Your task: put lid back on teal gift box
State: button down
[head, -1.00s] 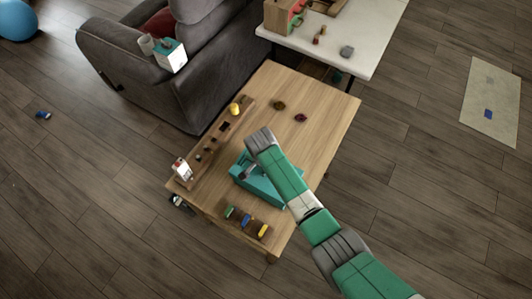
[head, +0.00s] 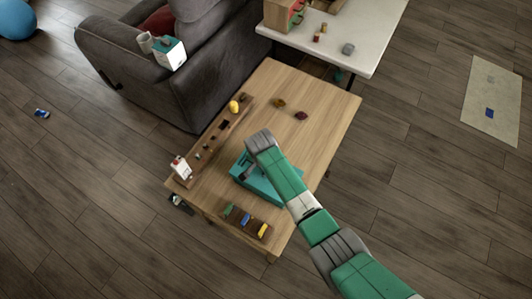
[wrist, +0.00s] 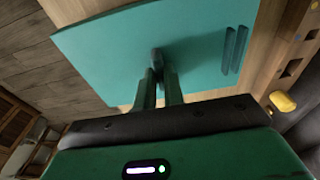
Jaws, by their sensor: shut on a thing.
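The teal gift box (head: 262,188) sits on the wooden coffee table, partly hidden by my arm in the head view. A flat teal panel, which looks like the lid (wrist: 105,50), fills much of the wrist view, with a small dark knob standing on it and two slot-like marks at its right. My gripper (wrist: 159,82) is shut on the knob, its two fingers on either side. In the head view my gripper is mostly hidden over the box. I cannot tell whether the lid touches the box or is apart from it.
A long wooden tray (head: 215,140) with small items lies along the table's left edge, and a small dark tray (head: 247,221) with coloured pieces lies at the front. A yellow object (head: 234,106) stands on the long tray. The table's right half (head: 325,115) is mostly clear.

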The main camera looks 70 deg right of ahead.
jog(key=shift+f+b, duration=0.5)
jog(key=shift+f, duration=0.3)
jog(key=c, duration=1.4)
grip_release()
jog(key=shift+c, duration=0.2)
jog(key=r, duration=0.2)
jog(key=r+p, duration=0.1)
jog(key=r, duration=0.2)
jog(key=a+r+p, duration=0.1)
jog(key=r, duration=0.1)
jog(key=shift+w+r, duration=0.1)
jog(key=shift+r, duration=0.3)
